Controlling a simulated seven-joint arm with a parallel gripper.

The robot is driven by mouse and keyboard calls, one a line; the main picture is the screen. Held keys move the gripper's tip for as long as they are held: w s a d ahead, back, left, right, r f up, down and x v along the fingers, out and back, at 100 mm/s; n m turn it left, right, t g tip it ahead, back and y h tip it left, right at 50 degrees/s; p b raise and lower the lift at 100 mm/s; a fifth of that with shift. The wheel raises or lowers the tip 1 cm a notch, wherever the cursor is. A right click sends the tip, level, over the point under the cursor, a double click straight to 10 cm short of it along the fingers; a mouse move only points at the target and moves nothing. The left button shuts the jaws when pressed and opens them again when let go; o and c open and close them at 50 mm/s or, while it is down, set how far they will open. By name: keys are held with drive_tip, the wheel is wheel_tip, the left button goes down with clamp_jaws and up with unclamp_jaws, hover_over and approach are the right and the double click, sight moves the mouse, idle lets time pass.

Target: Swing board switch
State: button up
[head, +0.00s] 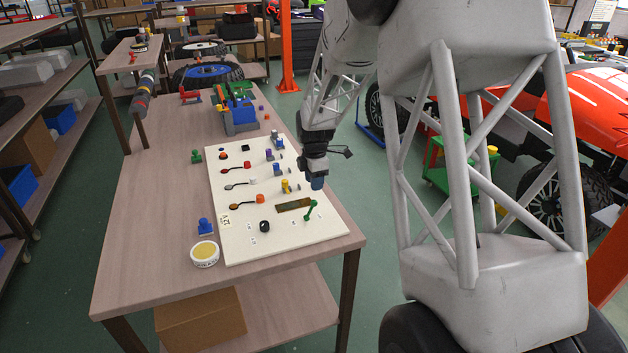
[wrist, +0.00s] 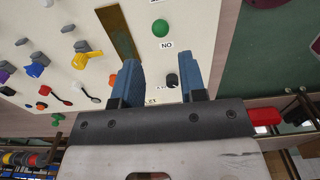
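The white board (head: 235,205) lies on the table with several knobs, levers and switches on it. A green lever (head: 312,210) stands near its right edge, beside a flat brass-coloured plate (head: 293,204). A green round knob (wrist: 160,28) and the plate (wrist: 120,34) show in the wrist view. A black knob (head: 264,226) sits near the board's front. My gripper (head: 317,183) is above the board's right edge, fingers downward. In the wrist view its blue fingers (wrist: 162,84) are apart, with nothing held. A small dark part (wrist: 172,80) shows beyond the gap. Which part is the swing switch is unclear.
A blue part (head: 205,226) and a round yellow-topped tin (head: 205,254) stand left of the board. A blue-and-green block assembly (head: 238,112) stands behind it. Bare wood (head: 145,245) lies along the table's left side. An orange car (head: 590,110) is at the right.

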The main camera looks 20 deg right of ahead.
sight(312, 208)
drive_tip(key=shift+f, duration=0.2)
drive_tip(key=shift+f, duration=3.7)
drive_tip(key=shift+a, duration=0.1)
drive_tip(key=c, duration=0.5)
